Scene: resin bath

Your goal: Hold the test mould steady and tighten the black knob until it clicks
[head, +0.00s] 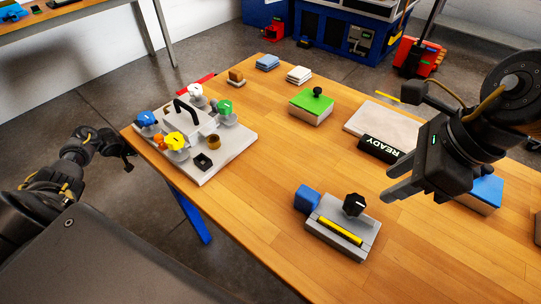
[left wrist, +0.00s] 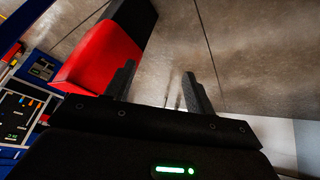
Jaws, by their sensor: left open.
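A grey mould block (head: 335,240) with a yellow bar stands on the wooden table's near side. A black knob (head: 354,204) with a white mark sits at its back right, and a blue block (head: 307,198) is at its left end. My right gripper (head: 388,182) is above the table, up and right of the knob, its fingers apart with nothing between them. My left gripper (head: 124,152) is off the table's left edge, far from the mould. In the left wrist view its fingers (left wrist: 159,76) are apart and empty, with floor beyond.
A grey-white plate (head: 238,142) with coloured knobs and a black handle lies at the table's left. A green block (head: 311,108) with a black knob stands farther back. A black READY display (head: 382,148) and a pale slab (head: 372,120) are near my right gripper. The table's middle is clear.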

